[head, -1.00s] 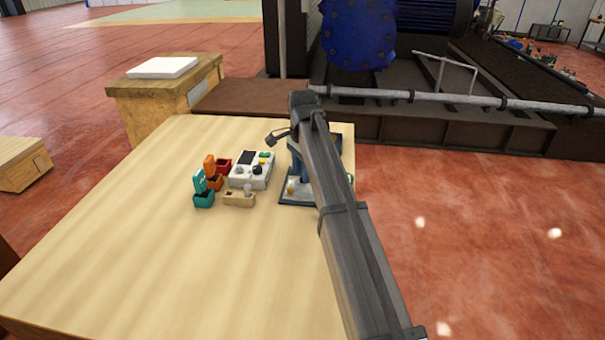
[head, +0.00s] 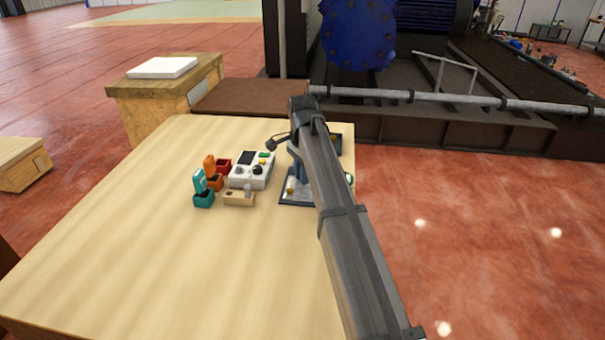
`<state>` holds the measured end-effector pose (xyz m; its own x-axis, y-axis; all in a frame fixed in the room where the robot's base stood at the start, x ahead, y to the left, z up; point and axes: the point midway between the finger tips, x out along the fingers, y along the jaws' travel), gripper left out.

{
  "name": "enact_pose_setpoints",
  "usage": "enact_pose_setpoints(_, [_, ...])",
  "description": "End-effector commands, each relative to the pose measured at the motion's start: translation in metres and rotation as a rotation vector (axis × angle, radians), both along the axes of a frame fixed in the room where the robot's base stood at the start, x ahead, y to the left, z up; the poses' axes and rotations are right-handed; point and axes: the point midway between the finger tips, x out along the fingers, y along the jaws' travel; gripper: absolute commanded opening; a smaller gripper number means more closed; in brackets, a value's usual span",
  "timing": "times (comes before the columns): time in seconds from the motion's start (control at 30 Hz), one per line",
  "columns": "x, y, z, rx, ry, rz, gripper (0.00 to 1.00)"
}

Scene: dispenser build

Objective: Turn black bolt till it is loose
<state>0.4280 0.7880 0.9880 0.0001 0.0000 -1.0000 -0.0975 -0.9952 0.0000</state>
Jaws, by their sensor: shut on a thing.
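My arm reaches from the lower right to the back right of the wooden table. My gripper (head: 296,143) is small and mostly hidden behind the arm, over the blue-grey dispenser stand (head: 297,198). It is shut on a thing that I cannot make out. A small dark part sticks out to the left of my wrist. I cannot pick out the black bolt; the arm covers much of the stand.
Left of the stand are a white control box (head: 250,170), a beige block (head: 239,199), and teal (head: 203,200), orange (head: 215,183) and red (head: 223,165) holders. The table's (head: 150,270) left and front are clear. A pipe rail (head: 450,99) runs behind.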

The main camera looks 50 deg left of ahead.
Motion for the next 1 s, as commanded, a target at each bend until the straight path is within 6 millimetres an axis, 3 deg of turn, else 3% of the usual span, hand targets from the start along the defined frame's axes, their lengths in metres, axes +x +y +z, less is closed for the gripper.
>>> enact_pose_setpoints(0.47, [0.0, 0.0001, 0.0002, 0.0, 0.0, 0.071, 0.0])
enact_pose_setpoints(1.0, [0.0, 0.0, 0.0002, 0.0, 0.0, 0.527, 0.0])
